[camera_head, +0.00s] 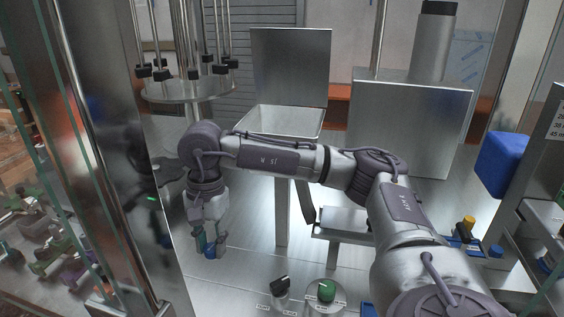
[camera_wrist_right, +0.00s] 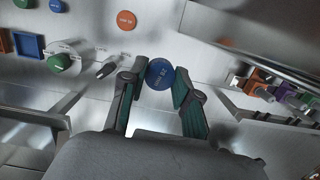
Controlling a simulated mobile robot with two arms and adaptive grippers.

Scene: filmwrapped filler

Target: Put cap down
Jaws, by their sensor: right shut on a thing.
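My right gripper (camera_head: 209,240) hangs down at the left of the work area, at the end of the arm that crosses the head view. In the right wrist view the gripper (camera_wrist_right: 159,84) is shut on a round blue cap (camera_wrist_right: 159,72) with small lettering. The cap's face points to the camera. A bit of blue at the fingertips also shows in the head view, but I cannot tell there whether it touches the steel surface below. My left gripper is not in view.
A green knob (camera_head: 326,291) and a black knob (camera_head: 280,286) sit on labelled plates at the front. An orange disc (camera_wrist_right: 126,20) and a blue square tray (camera_wrist_right: 28,45) lie on the steel surface. A steel hopper (camera_head: 278,122) stands behind my arm. A glass-edged frame post stands left.

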